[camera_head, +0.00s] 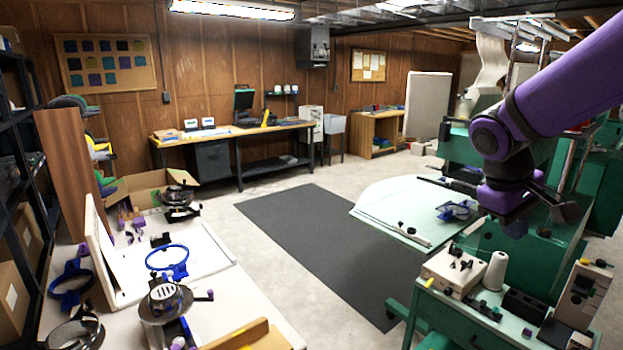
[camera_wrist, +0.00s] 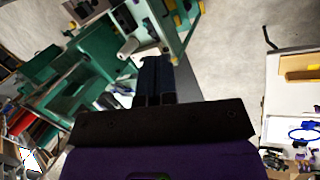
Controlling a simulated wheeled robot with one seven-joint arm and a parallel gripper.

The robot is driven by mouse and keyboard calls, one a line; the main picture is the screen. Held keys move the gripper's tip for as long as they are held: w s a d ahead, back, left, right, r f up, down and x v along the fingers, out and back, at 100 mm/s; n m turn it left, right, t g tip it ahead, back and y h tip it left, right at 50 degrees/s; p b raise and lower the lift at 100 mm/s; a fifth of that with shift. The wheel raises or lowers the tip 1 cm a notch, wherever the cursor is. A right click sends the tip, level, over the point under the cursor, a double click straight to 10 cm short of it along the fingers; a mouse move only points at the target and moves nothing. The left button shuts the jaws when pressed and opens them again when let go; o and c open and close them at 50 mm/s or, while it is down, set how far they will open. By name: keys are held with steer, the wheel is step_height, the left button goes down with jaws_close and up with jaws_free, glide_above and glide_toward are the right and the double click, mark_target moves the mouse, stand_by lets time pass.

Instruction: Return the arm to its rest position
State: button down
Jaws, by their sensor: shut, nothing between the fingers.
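My purple arm (camera_head: 570,90) reaches in from the upper right in the head view, bent at the elbow. My dark gripper (camera_head: 562,208) hangs at its end, above and in front of the green machine on the right. In the wrist view my gripper (camera_wrist: 155,62) points away from the camera, its two dark fingers together and nothing visible between them. The fingers look apart from anything around them, though the exact gap to the green machine cannot be told.
The green machine (camera_head: 530,240) with its pale table (camera_head: 385,212) stands at right. A green cart (camera_head: 455,305) holding a white cone (camera_head: 495,271) is below my gripper. A white workbench (camera_head: 235,305) with embroidery hoops is at left. A dark mat (camera_head: 320,250) lies on open floor between.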

steer(key=s+a+r+m+t+y, duration=0.1)
steer(key=s+a+r+t+y, duration=0.1)
steer(key=s, duration=0.6)
steer(key=s+a+r+m+t+y, duration=0.2)
steer(key=s+r, duration=0.2)
steer(key=s, duration=0.4)
steer(key=shift+s+m+t, duration=0.25)
steer(key=shift+m+t, duration=0.05)
steer(key=shift+a+r, duration=0.1)
